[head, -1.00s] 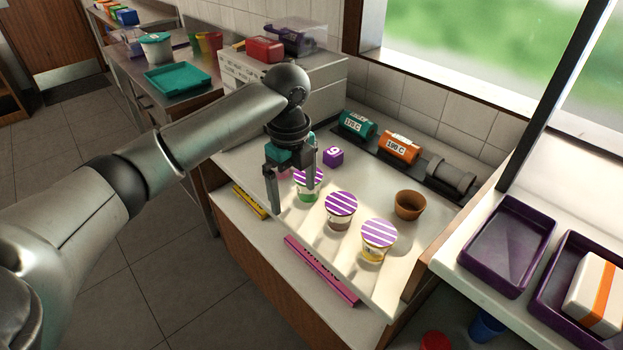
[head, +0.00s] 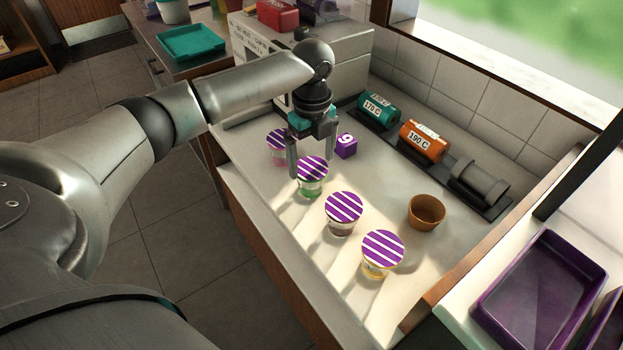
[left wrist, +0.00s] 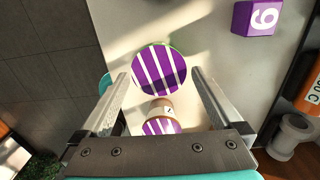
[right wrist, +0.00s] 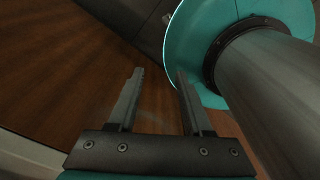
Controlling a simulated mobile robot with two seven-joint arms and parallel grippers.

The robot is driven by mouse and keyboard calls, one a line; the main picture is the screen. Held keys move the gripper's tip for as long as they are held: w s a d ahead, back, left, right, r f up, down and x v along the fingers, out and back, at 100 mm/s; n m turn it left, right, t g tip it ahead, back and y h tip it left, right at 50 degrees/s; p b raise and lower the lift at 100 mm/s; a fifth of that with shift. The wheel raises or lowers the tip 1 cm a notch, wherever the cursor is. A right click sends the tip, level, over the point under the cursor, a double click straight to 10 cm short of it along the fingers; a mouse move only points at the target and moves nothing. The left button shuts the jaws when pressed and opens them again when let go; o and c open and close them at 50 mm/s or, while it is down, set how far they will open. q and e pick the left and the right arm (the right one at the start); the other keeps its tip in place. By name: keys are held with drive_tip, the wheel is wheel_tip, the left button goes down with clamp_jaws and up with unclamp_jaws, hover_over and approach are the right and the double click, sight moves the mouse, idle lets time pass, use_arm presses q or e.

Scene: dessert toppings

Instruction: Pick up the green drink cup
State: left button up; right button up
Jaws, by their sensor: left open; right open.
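The green drink cup (head: 311,186) stands upright on the white counter with a purple-and-white striped lid. My left gripper (head: 312,169) is open and points down just above it, with its fingers on either side of the lid. In the left wrist view the striped lid (left wrist: 158,71) lies between and beyond the two open fingers (left wrist: 159,80). Whether a finger touches the cup cannot be told. My right gripper (right wrist: 158,75) is open and empty in the right wrist view, near brown wood panels.
Similar lidded cups stand close by: a pink one (head: 277,150), a brownish one (head: 342,222) and a yellow one (head: 377,268). A purple number cube (head: 346,146) is just behind the gripper.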

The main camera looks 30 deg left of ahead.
sight(312, 169)
use_arm(q)
drive_tip(key=shift+f, duration=0.55)
wheel_tip(312, 169, down, 5)
drive_tip(key=shift+f+b, duration=0.1)
drive_tip(key=shift+b, duration=0.4)
use_arm(e)
drive_tip(key=shift+w+a+f, duration=0.1)
drive_tip(key=shift+w+f, duration=0.45)
drive_tip(key=shift+w, duration=0.2)
use_arm(q)
drive_tip(key=shift+c, duration=0.2)
drive_tip(key=c, duration=1.2)
use_arm(e)
drive_tip(key=shift+s, duration=0.15)
use_arm(q)
drive_tip(key=shift+a, duration=0.1)
wheel_tip(312, 169, up, 20)
drive_tip(key=p, duration=0.3)
use_arm(e)
wheel_tip(312, 169, up, 3)
drive_tip(key=shift+r, duration=0.2)
